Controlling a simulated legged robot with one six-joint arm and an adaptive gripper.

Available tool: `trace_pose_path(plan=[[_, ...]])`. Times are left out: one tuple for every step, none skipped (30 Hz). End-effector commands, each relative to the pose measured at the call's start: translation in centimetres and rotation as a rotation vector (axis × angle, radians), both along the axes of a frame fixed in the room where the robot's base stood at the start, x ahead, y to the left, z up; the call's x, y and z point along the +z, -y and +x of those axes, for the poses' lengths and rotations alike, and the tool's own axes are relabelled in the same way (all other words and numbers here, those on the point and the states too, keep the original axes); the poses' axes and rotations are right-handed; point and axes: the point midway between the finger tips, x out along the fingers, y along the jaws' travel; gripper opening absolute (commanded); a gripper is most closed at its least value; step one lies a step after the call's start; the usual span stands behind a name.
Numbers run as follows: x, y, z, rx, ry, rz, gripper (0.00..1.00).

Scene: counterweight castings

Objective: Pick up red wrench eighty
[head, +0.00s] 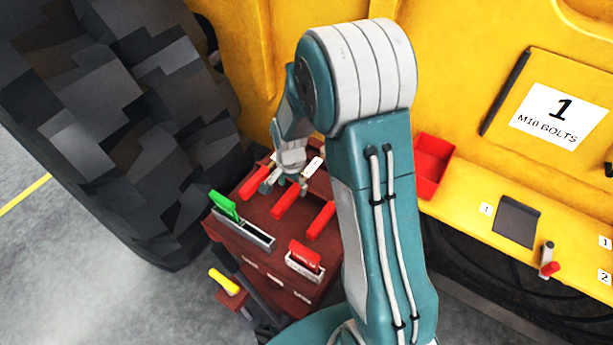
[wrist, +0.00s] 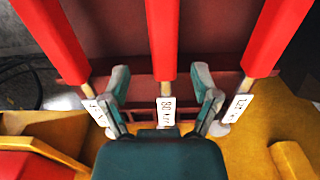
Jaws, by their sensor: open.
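Three red-handled wrenches lie side by side in the wrist view, each with a white tag at its metal neck. The middle one, red wrench eighty (wrist: 161,40), has a tag that reads 80. It appears to be the middle red handle (head: 287,199) on the dark red cart in the head view. My gripper (wrist: 162,86) is open, with one finger on each side of the middle wrench's neck. No contact shows, and I cannot tell the height between them. In the head view my gripper (head: 291,172) is over the far ends of the handles.
The neighbouring red wrenches (wrist: 49,38) and (wrist: 279,32) lie close outside my fingers. The dark red cart (head: 240,240) also holds a green-handled item (head: 224,205) and a red item in a holder (head: 305,257). A red bin (head: 431,165) is on the yellow machine at right.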

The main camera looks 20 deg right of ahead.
Motion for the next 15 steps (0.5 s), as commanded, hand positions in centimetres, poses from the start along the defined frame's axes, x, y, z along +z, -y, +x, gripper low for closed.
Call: trace_pose_path(plan=[[-0.7,0.0,0.1,0.0,-0.004,0.001,0.79],[-1.1,0.0,0.2,0.0,-0.004,0.001,0.79],[-1.7,0.1,0.3,0.0,-0.005,0.0,0.79],[-2.2,0.1,0.4,0.001,-0.005,0.0,0.79],[-2.6,0.1,0.6,0.001,-0.005,0.0,0.79],[-3.2,0.1,0.6,0.001,-0.004,0.001,0.79],[-3.6,0.1,0.6,0.001,-0.004,0.001,0.79],[-4.0,0.1,0.6,0.001,-0.004,0.0,0.79],[-4.4,0.1,0.6,0.001,-0.003,0.0,0.79],[-4.6,0.1,0.6,0.001,-0.002,0.0,0.79],[-4.7,0.1,0.6,0.001,-0.001,0.0,0.79],[-4.8,0.1,0.6,0.001,-0.001,0.0,0.79],[-4.9,0.1,0.6,0.001,-0.001,0.001,0.79],[-4.9,0.2,0.6,0.001,0.0,0.0,0.79],[-4.9,0.2,0.6,0.001,0.0,0.0,0.79]])
